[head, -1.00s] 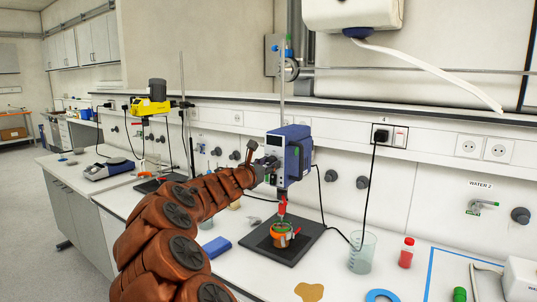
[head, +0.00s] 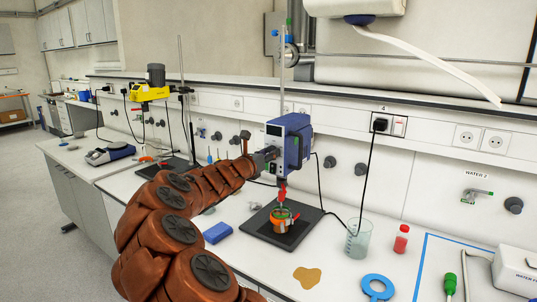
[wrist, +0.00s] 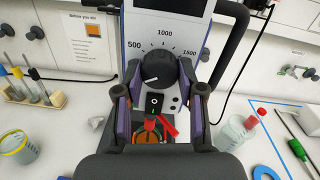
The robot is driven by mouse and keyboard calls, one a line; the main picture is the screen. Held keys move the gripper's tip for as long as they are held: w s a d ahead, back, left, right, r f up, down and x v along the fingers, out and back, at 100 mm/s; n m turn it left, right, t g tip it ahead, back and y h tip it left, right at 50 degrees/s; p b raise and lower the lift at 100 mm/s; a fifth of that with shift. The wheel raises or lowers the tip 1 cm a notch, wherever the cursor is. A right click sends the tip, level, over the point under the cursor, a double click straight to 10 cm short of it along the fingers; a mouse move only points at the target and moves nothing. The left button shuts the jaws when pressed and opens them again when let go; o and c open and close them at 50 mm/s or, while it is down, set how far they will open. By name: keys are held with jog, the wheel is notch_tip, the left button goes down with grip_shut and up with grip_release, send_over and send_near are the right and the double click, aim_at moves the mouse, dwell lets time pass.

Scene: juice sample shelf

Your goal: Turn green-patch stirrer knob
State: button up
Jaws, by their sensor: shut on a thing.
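A blue and white overhead stirrer (head: 293,145) is mounted on an upright rod above a black base plate. Its black round knob (wrist: 159,70) is in the wrist view, under a dial marked 500, 1000 and 1500. The knob's white pointer line points left and slightly down, below the 500 mark. My gripper (wrist: 160,76) has a finger on each side of the knob and is shut on it. In the head view my gripper (head: 264,160) is at the stirrer's front, and the knob is hidden. I cannot make out a green patch on this stirrer.
An orange pot (head: 282,225) stands under the stirrer on the black plate (head: 296,240). A beaker (head: 358,242) and red-capped bottle (head: 401,240) stand to the right. A blue ring (head: 377,287) and brown patch (head: 308,275) are in front. A yellow stirrer (head: 150,92) stands further left.

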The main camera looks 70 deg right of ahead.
jog(key=shift+f, duration=0.15)
jog(key=o, duration=1.1)
jog(key=shift+o, duration=0.2)
jog(key=w+a, duration=0.2)
jog(key=a, duration=1)
